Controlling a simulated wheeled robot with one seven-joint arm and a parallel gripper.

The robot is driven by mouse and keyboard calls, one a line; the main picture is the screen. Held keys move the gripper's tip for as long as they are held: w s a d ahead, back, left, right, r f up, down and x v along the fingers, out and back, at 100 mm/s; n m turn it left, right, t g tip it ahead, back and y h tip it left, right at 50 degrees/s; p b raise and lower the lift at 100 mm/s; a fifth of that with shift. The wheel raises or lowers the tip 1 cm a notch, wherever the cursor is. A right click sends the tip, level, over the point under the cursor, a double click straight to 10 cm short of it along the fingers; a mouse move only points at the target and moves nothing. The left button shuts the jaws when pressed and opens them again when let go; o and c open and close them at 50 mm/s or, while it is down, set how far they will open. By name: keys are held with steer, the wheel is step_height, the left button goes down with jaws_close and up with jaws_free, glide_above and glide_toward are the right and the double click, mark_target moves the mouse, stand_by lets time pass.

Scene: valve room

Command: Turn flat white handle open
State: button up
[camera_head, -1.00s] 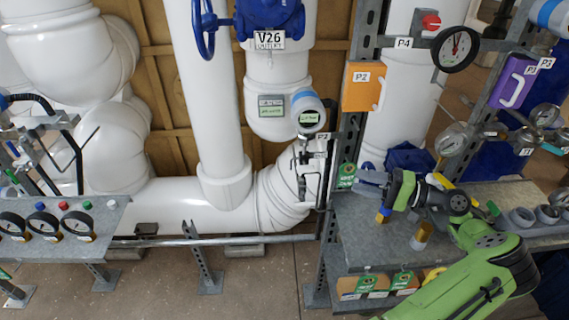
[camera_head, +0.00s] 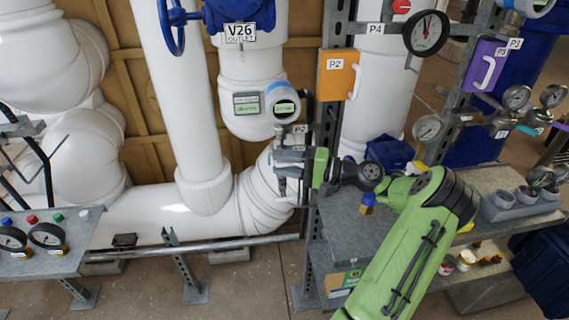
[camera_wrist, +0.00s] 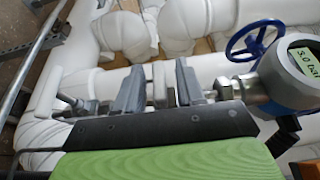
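A flat white handle (camera_wrist: 45,95) shows at the left of the wrist view, slanting beside a metal stem. In the head view my gripper covers the place below the round gauge, and I cannot make out the handle there. My gripper (camera_head: 287,165) is at the pipe fittings under that gauge. In the wrist view my gripper (camera_wrist: 158,88) is open, its two grey fingers apart. A pale metal fitting (camera_wrist: 160,85) shows between or behind them; I cannot tell whether they touch it. The handle lies left of both fingers.
A blue-rimmed digital gauge (camera_wrist: 300,70) is close on the right of the wrist view; it also shows in the head view (camera_head: 283,105). An orange P2 box (camera_head: 338,75) hangs on the metal post. A grey shelf (camera_head: 345,235) lies below my arm. Large white pipes stand behind.

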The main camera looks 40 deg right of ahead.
jaws_close()
steer(key=shift+p, duration=0.35)
steer(key=n+g+h+p, duration=0.1)
steer(key=g+p, duration=0.1)
steer(key=p, duration=0.1)
steer(key=shift+r+h, duration=0.2)
steer(key=shift+h, duration=0.2)
steer(key=n+g+h+p, duration=0.1)
steer(key=g+h+p, duration=0.1)
steer(key=shift+g, duration=0.3)
steer(key=n+g+h, duration=0.1)
steer(key=g+h, duration=0.2)
steer(key=h, duration=0.1)
steer(key=shift+f, duration=0.15)
steer(key=shift+a+n+g+h+b, duration=0.1)
steer(key=shift+n+g+h+b, duration=0.45)
steer(key=shift+g+h, duration=0.4)
steer(key=shift+n+g+h+b, duration=0.25)
steer(key=shift+g+h+b, duration=0.5)
steer(key=shift+h, duration=0.6)
